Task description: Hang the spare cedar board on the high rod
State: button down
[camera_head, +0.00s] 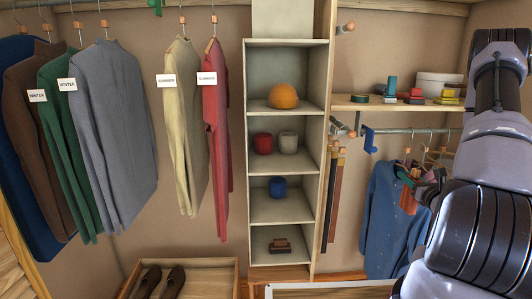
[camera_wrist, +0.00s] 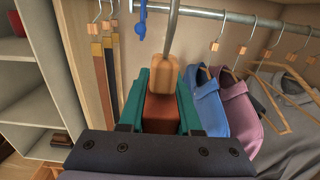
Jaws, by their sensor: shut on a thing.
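The cedar board (camera_wrist: 160,108) is a reddish-brown block with a tan wooden top piece and a metal hook. My gripper (camera_wrist: 163,100) is shut on it, with teal fingers on either side. In the head view the board (camera_head: 408,200) shows in front of the blue shirt, below the low rod, with my gripper (camera_head: 412,182) partly hidden by my arm. The hook runs out of the top of the wrist view, so I cannot tell whether it touches a rod. The high rod (camera_head: 130,8) is at the upper left, holding several garments.
The low rod (camera_head: 400,130) bears a blue clip (camera_head: 370,140), a blue shirt (camera_head: 385,220) and hangers. Belts (camera_head: 332,200) hang beside the shelf tower (camera_head: 318,90). A green clip (camera_head: 155,5) sits on the high rod, with gaps between garments. Shoes (camera_head: 160,282) lie in a drawer below.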

jog(key=w+a, duration=0.3)
jog(key=a, duration=0.6)
jog(key=w+a+h, duration=0.1)
jog(key=w+a, duration=0.2)
jog(key=a, duration=0.7)
jog(key=shift+w+f+m, duration=0.2)
jog(key=shift+w+m, duration=0.1)
jog(key=shift+w, duration=0.1)
